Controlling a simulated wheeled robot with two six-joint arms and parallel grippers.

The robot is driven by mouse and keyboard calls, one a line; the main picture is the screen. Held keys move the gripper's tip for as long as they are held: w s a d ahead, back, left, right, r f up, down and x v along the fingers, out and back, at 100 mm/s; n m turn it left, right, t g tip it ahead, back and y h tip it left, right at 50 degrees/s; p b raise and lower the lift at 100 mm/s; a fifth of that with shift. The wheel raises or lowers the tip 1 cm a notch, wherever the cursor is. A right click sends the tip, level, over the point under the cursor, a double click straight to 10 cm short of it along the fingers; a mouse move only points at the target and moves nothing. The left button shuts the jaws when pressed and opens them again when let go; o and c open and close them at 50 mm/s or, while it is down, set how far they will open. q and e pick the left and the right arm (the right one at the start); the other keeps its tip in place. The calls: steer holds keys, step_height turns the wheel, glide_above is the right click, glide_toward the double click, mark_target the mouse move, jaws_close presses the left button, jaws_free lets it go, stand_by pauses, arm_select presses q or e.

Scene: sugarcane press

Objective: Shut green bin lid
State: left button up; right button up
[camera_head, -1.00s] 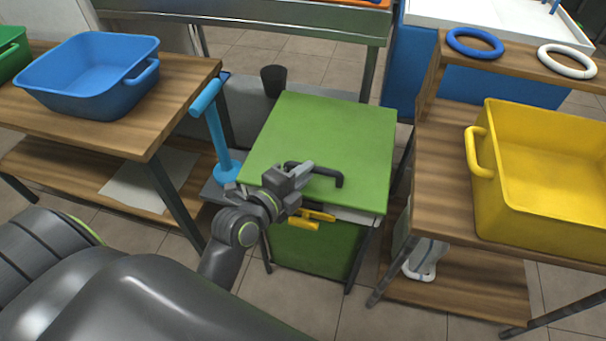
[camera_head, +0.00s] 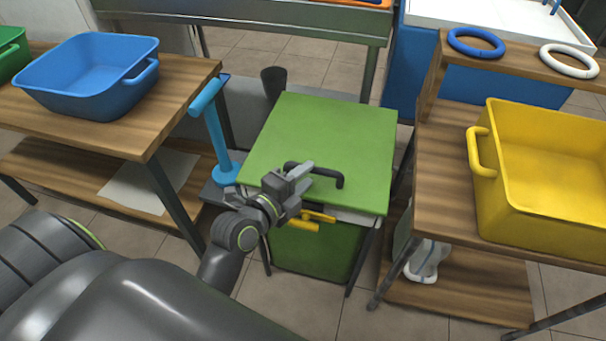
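The green bin (camera_head: 318,248) stands on the floor between two wooden tables. Its flat green lid (camera_head: 330,134) lies over the top, with a dark handle (camera_head: 338,177) near the front edge. The lid looks level, with a pale band under its front edge. My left gripper (camera_head: 300,182) is at the left end of the handle, over the lid's front edge. Its fingers overlap the handle in the view, and I cannot tell whether they grip it. My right gripper is not in view.
A blue tub (camera_head: 88,78) sits on the left table, and a yellow crate (camera_head: 545,190) on the right one. A blue post with a crossbar (camera_head: 218,135) stands left of the bin. Yellow parts (camera_head: 305,222) show below the lid's front edge.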

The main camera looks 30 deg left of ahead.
arm_select(q)
steer(key=shift+r, duration=0.1)
stand_by(0.3)
